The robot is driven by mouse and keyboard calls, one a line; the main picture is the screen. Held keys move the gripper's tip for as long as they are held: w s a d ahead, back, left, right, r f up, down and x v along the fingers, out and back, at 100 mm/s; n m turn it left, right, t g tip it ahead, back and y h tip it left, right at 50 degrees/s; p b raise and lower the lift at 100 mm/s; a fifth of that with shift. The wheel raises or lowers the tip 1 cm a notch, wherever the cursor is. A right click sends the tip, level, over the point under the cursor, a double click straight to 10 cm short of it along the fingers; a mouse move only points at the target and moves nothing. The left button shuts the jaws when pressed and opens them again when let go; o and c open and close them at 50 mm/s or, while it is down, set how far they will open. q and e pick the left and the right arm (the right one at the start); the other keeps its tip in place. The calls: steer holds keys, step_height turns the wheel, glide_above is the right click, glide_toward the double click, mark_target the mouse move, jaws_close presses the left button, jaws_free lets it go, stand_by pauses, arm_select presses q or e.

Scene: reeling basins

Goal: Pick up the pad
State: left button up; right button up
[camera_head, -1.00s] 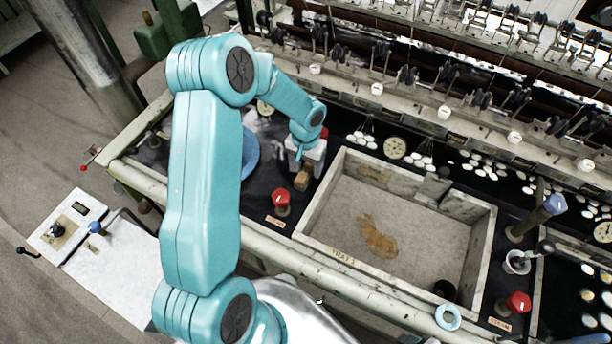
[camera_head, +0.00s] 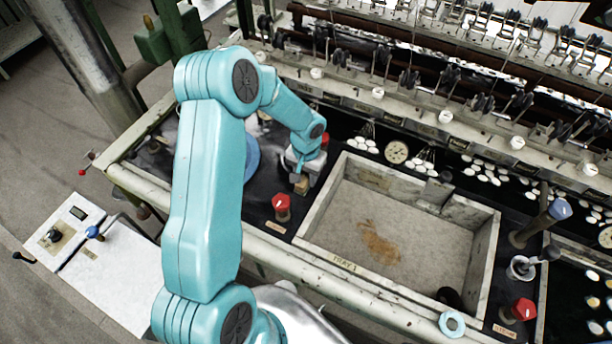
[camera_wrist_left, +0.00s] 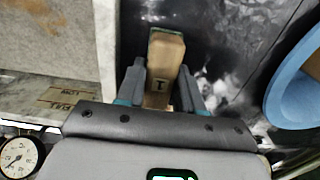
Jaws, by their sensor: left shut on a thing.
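The pad (camera_head: 302,187) is a small tan block, standing left of the tray on the dark bench top. In the left wrist view the pad (camera_wrist_left: 164,62) sits between the two fingers, with a dark mark on its near face. My left gripper (camera_wrist_left: 160,88) is shut on it, one finger along each side. In the head view the left gripper (camera_head: 303,176) is small and its fingers are partly hidden by my wrist. I cannot tell whether the pad touches the bench. My right gripper is not in view.
The stone-walled tray (camera_head: 322,201) stands right of the pad. A red knob (camera_head: 282,203) is in front, left of the tray. A blue round object (camera_wrist_left: 292,88) lies on the other side, partly behind my arm in the head view. The reeling machine's rail (camera_head: 410,112) runs behind.

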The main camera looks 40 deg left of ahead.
mark_target(306, 175)
arm_select(q)
step_height(306, 175, up, 5)
steer(key=p, duration=0.3)
steer(key=shift+r, duration=0.2)
step_height(306, 175, up, 14)
steer(key=shift+r, duration=0.1)
steer(key=o, duration=0.5)
steer(key=c, duration=0.4)
